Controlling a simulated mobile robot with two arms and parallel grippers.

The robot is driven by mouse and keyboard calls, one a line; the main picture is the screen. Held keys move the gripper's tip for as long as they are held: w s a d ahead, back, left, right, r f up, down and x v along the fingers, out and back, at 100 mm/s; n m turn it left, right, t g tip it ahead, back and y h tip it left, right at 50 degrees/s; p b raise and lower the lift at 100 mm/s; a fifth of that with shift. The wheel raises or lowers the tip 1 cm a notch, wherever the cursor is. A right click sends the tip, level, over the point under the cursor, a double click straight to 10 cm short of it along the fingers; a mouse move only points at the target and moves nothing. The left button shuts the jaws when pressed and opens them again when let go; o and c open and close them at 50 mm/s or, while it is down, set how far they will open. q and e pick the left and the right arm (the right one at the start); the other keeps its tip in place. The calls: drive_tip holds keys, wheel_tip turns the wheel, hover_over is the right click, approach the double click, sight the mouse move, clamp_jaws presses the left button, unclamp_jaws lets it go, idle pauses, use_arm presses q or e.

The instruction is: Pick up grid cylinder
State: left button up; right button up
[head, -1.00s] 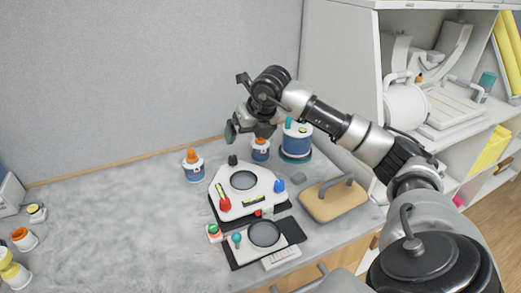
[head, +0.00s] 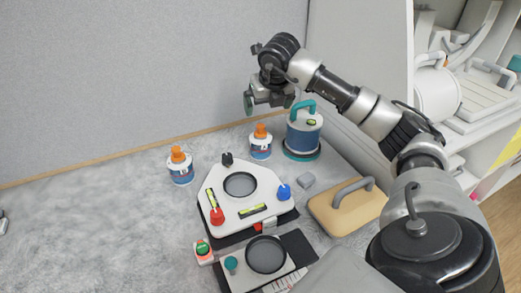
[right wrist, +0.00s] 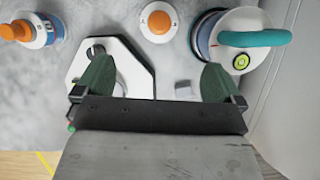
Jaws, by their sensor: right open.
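A blue and white cylinder with a teal handle (head: 303,135) stands upright on a dark teal base at the back right of the counter. It fits the grid cylinder best, though no grid marking is clear. It also shows at the upper right of the right wrist view, as a white top with a teal handle (right wrist: 247,38). My right gripper (head: 268,101) is above the counter, left of the cylinder and apart from it. Its two green fingers (right wrist: 157,82) are spread with nothing held between them. My left gripper is not in view.
Two orange-capped bottles (head: 180,168) (head: 260,143) stand behind a white three-knobbed plate (head: 240,188). A tan block with a grey handle (head: 346,208) lies right of the plate. A white shelf wall (head: 360,70) rises at right. The counter's left is mostly clear.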

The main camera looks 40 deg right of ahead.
sight(262, 134)
drive_tip(key=x, duration=0.3)
drive_tip(key=b+x, duration=0.1)
drive_tip(key=x, duration=0.2)
drive_tip(key=s+b+x, duration=0.1)
drive_tip(key=x, duration=0.2)
drive_tip(key=shift+w+a+f, duration=0.1)
drive_tip(key=shift+f, duration=0.35)
drive_tip(key=p+x, duration=0.1)
drive_tip(key=x, duration=0.3)
drive_tip(key=shift+w+f, duration=0.1)
drive_tip(key=shift+w, duration=0.05)
drive_tip(key=shift+w+f, duration=0.15)
drive_tip(key=shift+f, duration=0.25)
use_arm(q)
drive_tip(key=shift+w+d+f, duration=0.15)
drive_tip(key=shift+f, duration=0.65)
use_arm(e)
drive_tip(key=shift+c, duration=0.4)
drive_tip(key=shift+r, duration=0.1)
drive_tip(key=c, duration=1.1)
